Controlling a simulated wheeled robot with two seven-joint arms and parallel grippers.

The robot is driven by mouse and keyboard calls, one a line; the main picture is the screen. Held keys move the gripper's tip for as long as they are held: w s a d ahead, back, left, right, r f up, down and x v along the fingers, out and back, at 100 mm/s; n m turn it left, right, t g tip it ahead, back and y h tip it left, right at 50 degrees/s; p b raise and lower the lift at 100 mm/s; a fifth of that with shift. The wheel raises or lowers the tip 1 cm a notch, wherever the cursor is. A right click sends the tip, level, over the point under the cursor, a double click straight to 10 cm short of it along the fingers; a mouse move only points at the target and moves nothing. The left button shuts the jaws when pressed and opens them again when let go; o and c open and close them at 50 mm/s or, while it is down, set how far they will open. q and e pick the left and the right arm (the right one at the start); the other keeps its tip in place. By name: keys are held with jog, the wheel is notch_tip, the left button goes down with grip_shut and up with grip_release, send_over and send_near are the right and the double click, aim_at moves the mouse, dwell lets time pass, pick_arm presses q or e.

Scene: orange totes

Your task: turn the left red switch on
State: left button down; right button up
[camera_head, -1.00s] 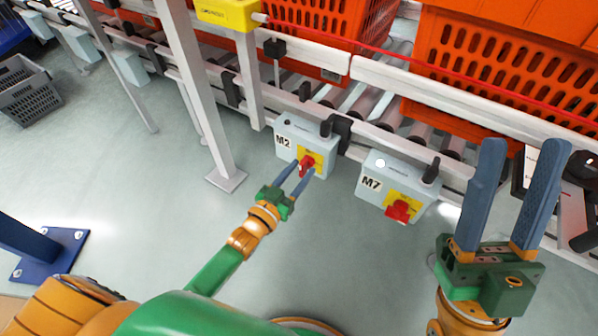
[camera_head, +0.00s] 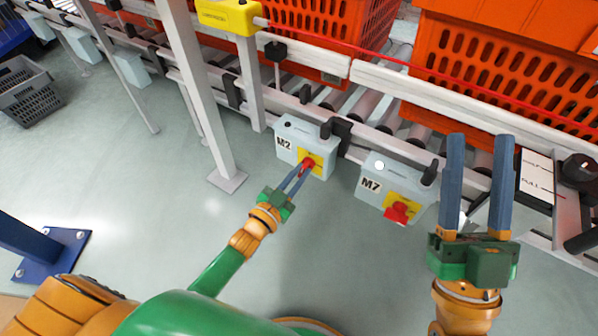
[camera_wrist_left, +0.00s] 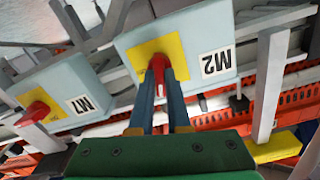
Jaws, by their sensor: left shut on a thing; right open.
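The left red switch (camera_head: 308,162) sits on a yellow plate on the pale blue box marked M2 (camera_head: 290,130). My left gripper (camera_head: 302,171) is shut on this switch. In the left wrist view the switch (camera_wrist_left: 159,64) shows between the two blue fingertips of my left gripper (camera_wrist_left: 160,80), which partly hide it. The right red switch (camera_head: 397,212) is on the box marked M7 (camera_head: 372,176), with no gripper on it. My right gripper (camera_head: 478,140) is open and empty, to the right of the M7 box.
A roller conveyor (camera_head: 400,88) with orange totes (camera_head: 500,70) runs behind the boxes. A white post (camera_head: 200,90) stands left of M2. A yellow device (camera_head: 228,15) is above. A grey crate (camera_head: 28,95) lies far left. The floor in front is clear.

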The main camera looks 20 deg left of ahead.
pick_arm(q)
jog(key=m, duration=0.3)
jog(key=shift+r+m+p, duration=0.15)
jog(key=shift+m+p, duration=0.15)
jog(key=shift+m, duration=1.9)
pick_arm(e)
jog(key=w+f+g+h, duration=0.2)
jog(key=w+f+g, duration=0.1)
jog(key=f, duration=0.2)
pick_arm(q)
jog(key=shift+m, duration=2.9)
jog(key=shift+w+m+b, duration=0.1)
jog(key=shift+m+b, duration=0.3)
jog(key=shift+m, duration=0.7)
pick_arm(e)
jog(key=shift+s+r+t+y, duration=0.35)
jog(key=shift+s+r+t, duration=0.15)
jog(key=shift+r, duration=0.35)
jog(key=shift+s+r+t+y, duration=0.3)
jog(key=shift+s+r+t, duration=0.2)
jog(key=shift+r, duration=0.3)
jog(key=shift+s+r+t+y, duration=0.35)
jog(key=shift+s+r+t, duration=0.15)
jog(key=shift+r, duration=0.35)
